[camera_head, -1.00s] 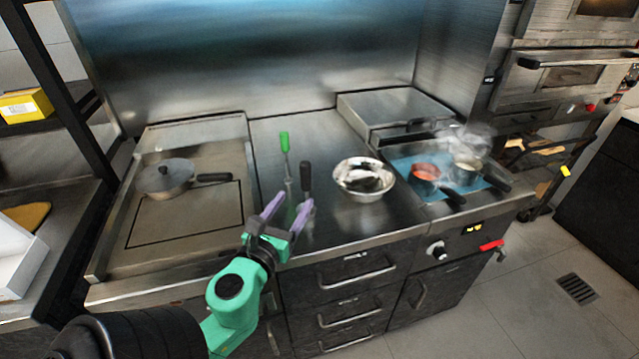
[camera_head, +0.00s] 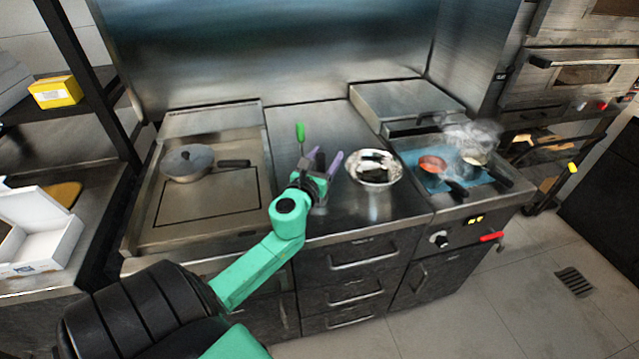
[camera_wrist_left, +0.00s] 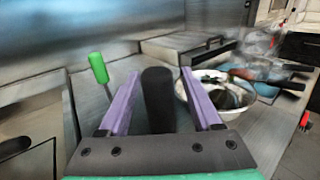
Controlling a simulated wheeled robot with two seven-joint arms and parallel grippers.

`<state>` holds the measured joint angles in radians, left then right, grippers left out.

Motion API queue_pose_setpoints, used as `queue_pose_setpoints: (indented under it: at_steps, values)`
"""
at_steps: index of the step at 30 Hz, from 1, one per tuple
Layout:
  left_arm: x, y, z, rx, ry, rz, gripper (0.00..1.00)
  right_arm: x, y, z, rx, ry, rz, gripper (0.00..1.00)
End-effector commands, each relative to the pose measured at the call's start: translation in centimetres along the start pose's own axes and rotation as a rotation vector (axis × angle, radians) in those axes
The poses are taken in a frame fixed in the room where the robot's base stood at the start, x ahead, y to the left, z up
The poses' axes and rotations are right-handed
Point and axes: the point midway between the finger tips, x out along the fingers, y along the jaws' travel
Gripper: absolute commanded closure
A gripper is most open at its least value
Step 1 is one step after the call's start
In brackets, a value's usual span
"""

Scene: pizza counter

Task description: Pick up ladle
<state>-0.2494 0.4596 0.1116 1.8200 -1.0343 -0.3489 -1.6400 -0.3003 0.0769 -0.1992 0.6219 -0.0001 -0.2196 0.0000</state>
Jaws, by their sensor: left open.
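Two upright-handled utensils stand on the steel counter, one with a green handle (camera_head: 300,132) and one with a black handle (camera_head: 320,158). I cannot tell which is the ladle, as their lower ends are hidden or too small. My left gripper (camera_head: 325,156) is open, with its purple fingers on either side of the black handle. In the left wrist view the black handle (camera_wrist_left: 158,98) stands between the two fingers, with gaps visible. The green handle (camera_wrist_left: 98,68) is outside the fingers, to their left. My right gripper is not in view.
A metal bowl (camera_head: 374,168) with dark contents stands close right of the gripper. Steaming pots, including a red-filled one (camera_head: 432,165), stand on the right stove. The counter front between griddle and bowl is mostly clear.

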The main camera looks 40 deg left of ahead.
Motion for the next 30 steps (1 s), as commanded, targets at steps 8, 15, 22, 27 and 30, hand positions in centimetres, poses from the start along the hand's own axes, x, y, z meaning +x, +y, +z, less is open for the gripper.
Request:
queue_pose_setpoints:
  at_steps: [8, 15, 22, 27, 30]
  values:
    - [-0.1, 0.0, 0.0, -0.001, 0.000, 0.000, 1.00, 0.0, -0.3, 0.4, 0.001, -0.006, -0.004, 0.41]
    - [-0.1, 0.0, 0.1, -0.001, -0.001, 0.000, 1.00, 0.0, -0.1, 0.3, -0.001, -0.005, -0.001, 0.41]
    - [-0.1, 0.0, 2.8, 0.001, -0.004, -0.002, 1.00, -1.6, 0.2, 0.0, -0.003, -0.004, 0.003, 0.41]
    - [-0.1, -0.1, 8.9, 0.007, -0.008, -0.006, 1.00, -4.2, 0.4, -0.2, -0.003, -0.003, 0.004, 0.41]
    - [-0.1, -0.2, 12.6, 0.007, -0.006, -0.006, 1.00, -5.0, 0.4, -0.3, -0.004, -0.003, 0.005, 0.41]
